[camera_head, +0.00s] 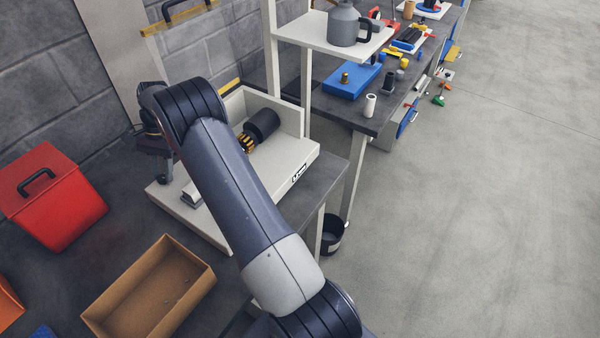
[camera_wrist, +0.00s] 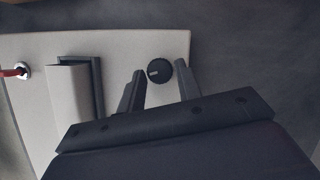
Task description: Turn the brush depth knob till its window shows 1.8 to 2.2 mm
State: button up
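The round black knob (camera_wrist: 159,71) shows in the wrist view on a pale panel, with a light pointer mark towards its left. My gripper (camera_wrist: 159,84) is open above the panel, one finger on each side of the knob's line. In the head view the pale machine (camera_head: 228,205) carries a black cylinder with yellow bristles (camera_head: 258,130). My arm hides the knob there.
In the wrist view a pale block in a dark frame (camera_wrist: 70,92) and a red-tipped part (camera_wrist: 14,72) stand left of the knob. In the head view a red bin (camera_head: 60,215) and an open cardboard box (camera_head: 150,290) stand nearby. A shelf post (camera_head: 306,80) rises behind the machine.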

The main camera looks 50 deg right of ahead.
jog(key=shift+r+p, duration=2.4)
jog(key=shift+r, duration=0.65)
jog(key=o, duration=0.3)
